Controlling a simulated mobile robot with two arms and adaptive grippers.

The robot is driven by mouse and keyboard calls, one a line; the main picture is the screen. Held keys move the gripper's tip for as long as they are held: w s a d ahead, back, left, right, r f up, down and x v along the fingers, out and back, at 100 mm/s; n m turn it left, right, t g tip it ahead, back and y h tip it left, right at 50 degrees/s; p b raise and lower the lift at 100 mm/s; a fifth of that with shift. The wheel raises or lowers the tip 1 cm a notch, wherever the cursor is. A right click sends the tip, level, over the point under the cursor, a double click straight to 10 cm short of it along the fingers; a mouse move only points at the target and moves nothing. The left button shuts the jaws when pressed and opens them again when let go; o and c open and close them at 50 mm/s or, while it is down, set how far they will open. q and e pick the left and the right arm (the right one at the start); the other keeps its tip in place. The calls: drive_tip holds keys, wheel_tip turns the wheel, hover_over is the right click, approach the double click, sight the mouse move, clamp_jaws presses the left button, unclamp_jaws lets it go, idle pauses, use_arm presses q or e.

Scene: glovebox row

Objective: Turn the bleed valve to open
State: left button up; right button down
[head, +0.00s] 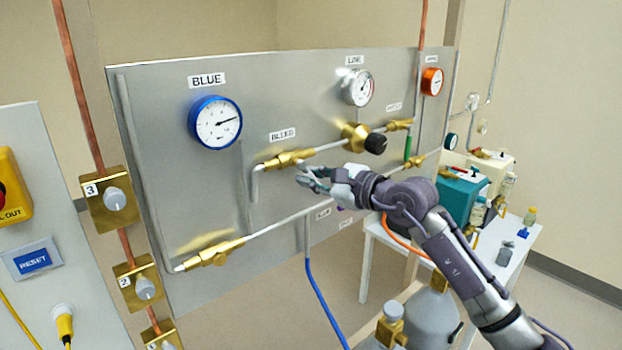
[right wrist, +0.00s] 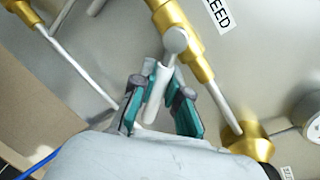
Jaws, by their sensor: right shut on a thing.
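The bleed valve (head: 287,160) is a brass fitting on the steel panel, under a label reading BLEED. In the right wrist view the brass body of the bleed valve (right wrist: 180,27) runs along the top, with a pale lever handle (right wrist: 157,84) hanging from a round grey pivot. My right gripper (head: 305,176) is at the valve, just below its body. In the right wrist view its teal and grey fingers stand on both sides of the lever and are shut on it. The lever is mostly hidden by my gripper in the head view. My left gripper is not in view.
The panel (head: 180,150) carries a blue gauge (head: 216,122), a line gauge (head: 357,88) and an orange gauge (head: 432,81). A brass regulator with a black knob (head: 376,144) sits right of the valve. A lower pipe (head: 275,225) crosses beneath my gripper.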

drive_tip(key=c, duration=1.2)
unclamp_jaws()
drive_tip(key=shift+o, duration=0.2)
